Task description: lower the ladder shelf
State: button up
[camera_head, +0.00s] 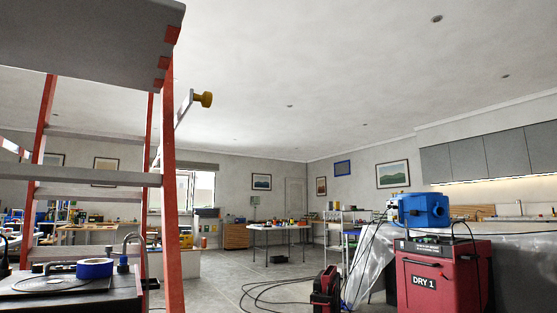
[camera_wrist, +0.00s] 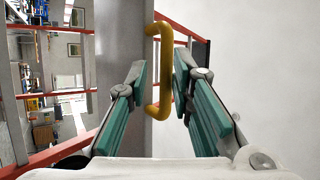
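The ladder has red rails (camera_head: 169,190) and grey steps, and stands at the left in the head view. Its shelf (camera_head: 183,108) shows there as a narrow grey panel, tilted up, with a yellow handle (camera_head: 203,99) on its outer face. In the wrist view the grey shelf (camera_wrist: 118,40) fills the upper middle and the yellow handle (camera_wrist: 165,70) stands upright in the picture. My gripper (camera_wrist: 160,72) is open, with one green-padded finger on each side of the handle. I cannot tell whether either finger touches it. My gripper is not visible in the head view.
A large grey top platform (camera_head: 85,40) overhangs the upper left. A dark bench with blue tape (camera_head: 95,268) is at lower left. A red "DRY 1" machine (camera_head: 440,275) with a blue unit (camera_head: 423,210) stands at right.

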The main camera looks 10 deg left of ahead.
jog(key=v, duration=0.8)
jog(key=shift+f, duration=0.2)
jog(key=shift+d, duration=0.15)
